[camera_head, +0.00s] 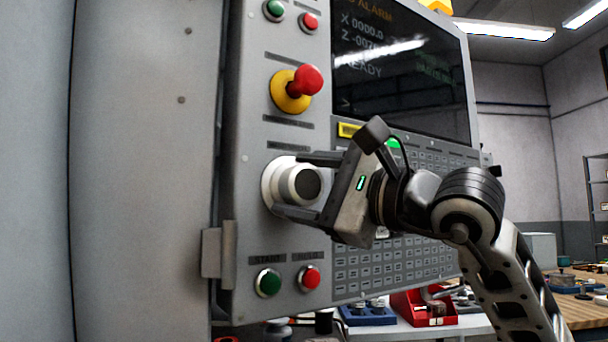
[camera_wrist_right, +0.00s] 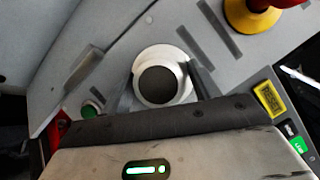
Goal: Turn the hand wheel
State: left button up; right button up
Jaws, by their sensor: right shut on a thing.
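The hand wheel (camera_head: 303,185) is a pale round knob with a dark face on the control panel, between the emergency stop and the lower buttons. My right gripper (camera_head: 297,184) reaches it from the right, one finger above and one below, and is shut on its rim. In the right wrist view the hand wheel (camera_wrist_right: 159,83) sits between the two fingers, its dark face toward the camera. The fingers partly hide its sides. My left gripper is not in view.
A red emergency stop (camera_head: 304,82) on a yellow base sticks out above the wheel. A green button (camera_head: 268,283) and a red button (camera_head: 308,278) sit below. A screen (camera_head: 400,75) and keypad (camera_head: 400,262) lie to the right. A red bin (camera_head: 425,308) stands on the bench below.

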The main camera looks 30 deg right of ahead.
jog(key=n+g+p, duration=0.1)
jog(key=n+p, duration=0.1)
jog(key=n, duration=0.1)
jog(key=shift+r, duration=0.15)
jog(key=n+g+p, duration=0.1)
jog(key=n+p, duration=0.1)
jog(key=shift+n+p, duration=0.3)
jog(key=shift+n+g+p, duration=0.4)
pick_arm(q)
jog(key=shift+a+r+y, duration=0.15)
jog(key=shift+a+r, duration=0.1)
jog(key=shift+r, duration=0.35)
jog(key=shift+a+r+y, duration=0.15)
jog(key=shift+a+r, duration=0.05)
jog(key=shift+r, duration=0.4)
pick_arm(e)
jog(key=shift+f+n, duration=0.2)
jog(key=shift+n, duration=0.1)
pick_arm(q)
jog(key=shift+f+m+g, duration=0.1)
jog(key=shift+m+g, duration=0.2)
pick_arm(e)
jog(key=shift+a, duration=0.1)
jog(key=o, duration=0.7)
